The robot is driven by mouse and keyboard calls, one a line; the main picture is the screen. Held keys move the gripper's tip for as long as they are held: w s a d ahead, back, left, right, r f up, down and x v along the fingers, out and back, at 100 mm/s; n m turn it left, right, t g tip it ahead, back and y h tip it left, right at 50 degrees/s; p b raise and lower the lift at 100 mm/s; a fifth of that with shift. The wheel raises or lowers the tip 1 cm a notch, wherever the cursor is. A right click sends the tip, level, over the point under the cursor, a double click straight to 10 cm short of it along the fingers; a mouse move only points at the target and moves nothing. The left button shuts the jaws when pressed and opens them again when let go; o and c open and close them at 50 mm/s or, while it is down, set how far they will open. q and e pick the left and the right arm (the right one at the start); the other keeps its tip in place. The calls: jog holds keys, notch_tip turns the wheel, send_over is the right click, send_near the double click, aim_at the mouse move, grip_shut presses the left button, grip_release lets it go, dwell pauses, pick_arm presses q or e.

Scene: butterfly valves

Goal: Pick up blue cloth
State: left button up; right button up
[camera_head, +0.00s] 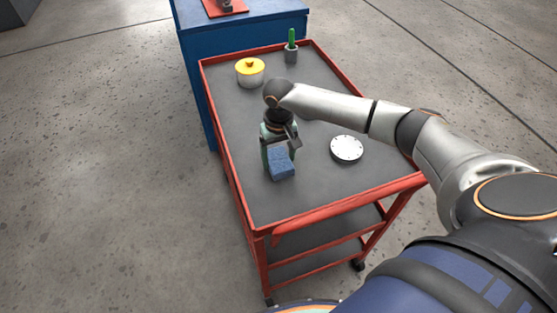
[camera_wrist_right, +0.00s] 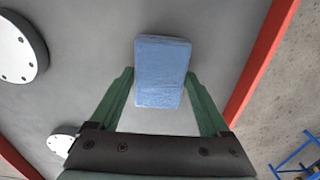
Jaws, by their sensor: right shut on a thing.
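The blue cloth (camera_head: 281,163) is a folded block-like pad on the grey top of the red cart, near its left side in the head view. In the right wrist view the cloth (camera_wrist_right: 161,72) sits between the green fingers. My right gripper (camera_head: 279,158) reaches down from above and is shut on the cloth. Its fingertips (camera_wrist_right: 160,82) meet the cloth's two sides in the wrist view. Whether the cloth touches the cart top is hard to tell. My left gripper is not in view.
The red cart (camera_head: 311,210) has a raised rim. On it stand a white round flange (camera_head: 346,149), a yellow-lidded pot (camera_head: 250,72) and a small grey cup (camera_head: 291,55) with a green-handled tool. A blue bench (camera_head: 245,27) adjoins the far end.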

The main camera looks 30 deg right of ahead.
aim_at(278, 159)
jog(key=c, duration=0.3)
jog(key=shift+r, duration=0.2)
jog(key=shift+c, duration=0.2)
jog(key=shift+r, duration=0.25)
notch_tip(278, 159, up, 2)
jog(key=shift+w+r, duration=0.1)
jog(key=d+r, duration=0.1)
jog(key=w+d+r, duration=0.1)
jog(key=r, duration=0.1)
jog(key=w+d+r, duration=0.1)
jog(key=r, duration=0.1)
jog(key=shift+w+d+r, duration=0.15)
jog(key=shift+d, duration=0.2)
jog(key=w+d+r+b, duration=0.1)
jog(key=w+d+r, duration=0.3)
jog(key=d, duration=0.4)
jog(key=shift+w+r, duration=0.35)
jog(key=shift+w, duration=0.1)
jog(key=shift+d, duration=0.1)
